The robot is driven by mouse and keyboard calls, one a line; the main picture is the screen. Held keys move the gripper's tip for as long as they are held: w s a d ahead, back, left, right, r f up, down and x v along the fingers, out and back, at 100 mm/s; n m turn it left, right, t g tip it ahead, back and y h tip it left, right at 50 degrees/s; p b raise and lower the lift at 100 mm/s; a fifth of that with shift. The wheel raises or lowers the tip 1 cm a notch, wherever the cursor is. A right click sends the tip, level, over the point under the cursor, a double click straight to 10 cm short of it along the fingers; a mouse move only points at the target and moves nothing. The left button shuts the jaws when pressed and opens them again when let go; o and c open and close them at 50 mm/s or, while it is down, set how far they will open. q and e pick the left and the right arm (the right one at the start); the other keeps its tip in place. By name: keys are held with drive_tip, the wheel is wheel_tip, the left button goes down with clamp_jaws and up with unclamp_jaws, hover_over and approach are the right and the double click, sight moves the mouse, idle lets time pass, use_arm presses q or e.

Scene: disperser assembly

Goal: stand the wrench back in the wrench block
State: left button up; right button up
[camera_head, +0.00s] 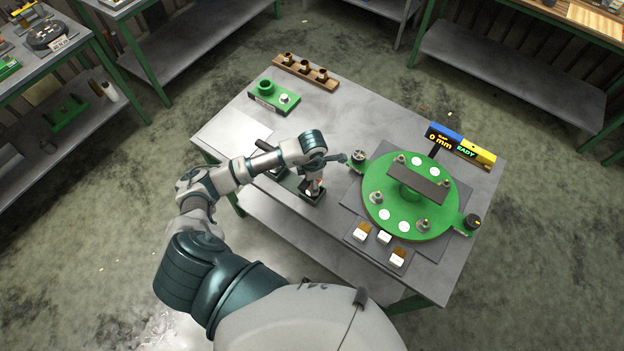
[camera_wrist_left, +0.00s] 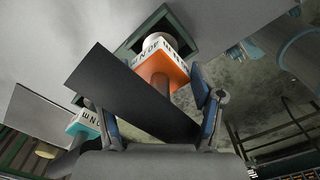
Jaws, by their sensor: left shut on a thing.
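My left gripper (camera_head: 320,172) reaches down over a small dark block (camera_head: 310,192) near the table's front edge. In the left wrist view its two fingers (camera_wrist_left: 160,115) are shut on a tool that I take to be the wrench, with a dark flat bar (camera_wrist_left: 125,92) and an orange and white lettered collar (camera_wrist_left: 165,68). Beyond the collar a pale round part points at the dark square block (camera_wrist_left: 188,38). I cannot tell whether it is inside the opening or just above it. The gripped portion is partly hidden by the bar. My right gripper is not in view.
A green round fixture (camera_head: 380,210) stands close on the right, with small labelled blocks (camera_head: 397,258) in front. A black-handled tool (camera_head: 265,146) is just left of the gripper. A green block (camera_head: 275,97) and a wooden rack (camera_head: 306,72) sit behind. The table's back middle is clear.

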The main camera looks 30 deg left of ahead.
use_arm(q)
drive_tip(key=shift+d, duration=0.15)
drive_tip(key=o, duration=1.5)
drive_tip(key=shift+o, duration=0.2)
drive_tip(key=shift+r, duration=0.1)
wheel_tip(320, 180, up, 12)
drive_tip(key=shift+f+b, duration=0.1)
drive_tip(key=shift+b, duration=0.9)
